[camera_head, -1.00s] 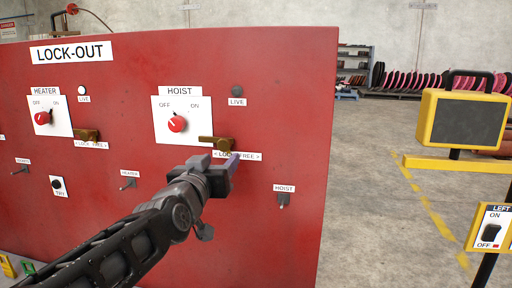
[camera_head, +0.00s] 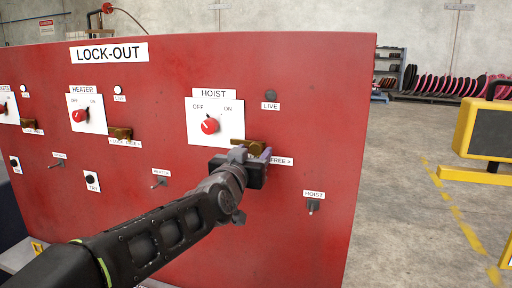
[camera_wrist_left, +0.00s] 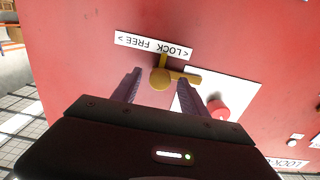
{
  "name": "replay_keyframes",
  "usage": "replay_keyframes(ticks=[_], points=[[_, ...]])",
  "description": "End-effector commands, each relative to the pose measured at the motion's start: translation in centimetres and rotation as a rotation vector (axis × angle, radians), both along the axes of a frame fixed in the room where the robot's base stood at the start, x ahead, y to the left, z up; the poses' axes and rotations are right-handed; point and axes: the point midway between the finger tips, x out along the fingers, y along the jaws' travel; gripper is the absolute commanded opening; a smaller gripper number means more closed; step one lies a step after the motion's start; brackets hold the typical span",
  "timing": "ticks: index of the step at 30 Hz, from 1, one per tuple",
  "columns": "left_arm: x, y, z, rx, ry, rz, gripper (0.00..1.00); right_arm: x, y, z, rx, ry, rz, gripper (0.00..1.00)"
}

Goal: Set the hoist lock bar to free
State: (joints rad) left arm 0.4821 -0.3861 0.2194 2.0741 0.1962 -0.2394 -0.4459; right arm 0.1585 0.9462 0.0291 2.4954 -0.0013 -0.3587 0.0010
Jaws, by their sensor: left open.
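The brass hoist lock bar (camera_head: 238,143) is on the red lock-out panel, below the white HOIST plate (camera_head: 228,135). In the left wrist view, which is upside down, the bar (camera_wrist_left: 188,77) points from its pivot toward the LOCK side of the LOCK FREE label (camera_wrist_left: 152,46). My left gripper (camera_head: 262,156) is open just below the bar in the head view and covers part of the label. In the wrist view its fingers (camera_wrist_left: 170,93) lie either side of the bar; I cannot tell whether they touch it. My right gripper is not in view.
The red HOIST knob (camera_head: 210,126) points toward OFF, close above the bar. A HOIST toggle (camera_head: 313,206) is lower right. The heater's brass bar (camera_head: 120,133) is to the left. A yellow-framed screen (camera_head: 487,130) stands at the right; floor between is clear.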

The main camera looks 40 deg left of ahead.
Motion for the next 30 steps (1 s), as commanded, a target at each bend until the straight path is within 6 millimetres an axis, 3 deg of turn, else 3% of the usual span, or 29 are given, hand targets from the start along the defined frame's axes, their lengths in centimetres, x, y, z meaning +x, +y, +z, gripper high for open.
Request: replay_keyframes(ticks=[6,16,30], points=[[2.3,0.8,0.0,-0.001,0.001,-0.001,0.51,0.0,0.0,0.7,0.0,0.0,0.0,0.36],[2.6,0.9,0.0,-0.001,-0.001,0.0,0.5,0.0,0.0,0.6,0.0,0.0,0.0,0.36],[2.6,0.9,0.0,-0.001,0.0,0.0,0.12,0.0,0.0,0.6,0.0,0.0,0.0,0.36]])
